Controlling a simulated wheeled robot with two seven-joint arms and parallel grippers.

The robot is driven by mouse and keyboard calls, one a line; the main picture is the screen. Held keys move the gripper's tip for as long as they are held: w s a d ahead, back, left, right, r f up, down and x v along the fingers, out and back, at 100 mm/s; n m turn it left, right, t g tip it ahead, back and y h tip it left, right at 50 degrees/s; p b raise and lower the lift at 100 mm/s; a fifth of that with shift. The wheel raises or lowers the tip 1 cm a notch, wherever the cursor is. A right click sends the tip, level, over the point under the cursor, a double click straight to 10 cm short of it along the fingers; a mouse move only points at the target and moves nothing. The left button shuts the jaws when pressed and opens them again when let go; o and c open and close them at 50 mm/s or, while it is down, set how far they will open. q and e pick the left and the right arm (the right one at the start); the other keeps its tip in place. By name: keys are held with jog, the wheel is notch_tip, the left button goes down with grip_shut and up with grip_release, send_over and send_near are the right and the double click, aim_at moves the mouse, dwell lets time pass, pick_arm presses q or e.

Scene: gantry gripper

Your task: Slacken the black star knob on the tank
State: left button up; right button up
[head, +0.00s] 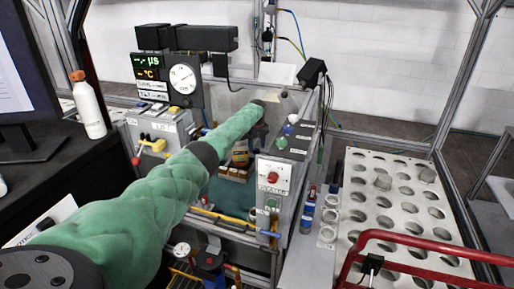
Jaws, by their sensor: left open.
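The tank (236,98) stands in the middle of the head view, with clear walls, a metal frame and a teal floor. My left arm, in a green sleeve, reaches across it from the lower left. My left gripper (262,112) is a small dark shape at the far end of the arm, over the tank's back part. It is open, and I see nothing held in it. I cannot pick out the black star knob for certain; the arm and gripper hide part of the tank. My right gripper is not in view.
A panel with a round gauge (182,79) and lit readouts stands behind the arm. A control box with a red button (272,177) is at the tank's front right. A white rack with round holes (395,205) and a red rail (430,244) lie right. A bottle (89,106) stands left.

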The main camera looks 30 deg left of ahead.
pick_arm(q)
jog(key=shift+s+f, duration=0.1)
jog(key=shift+f, duration=0.8)
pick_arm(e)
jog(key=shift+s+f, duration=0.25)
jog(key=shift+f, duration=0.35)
pick_arm(q)
jog(key=c, duration=1)
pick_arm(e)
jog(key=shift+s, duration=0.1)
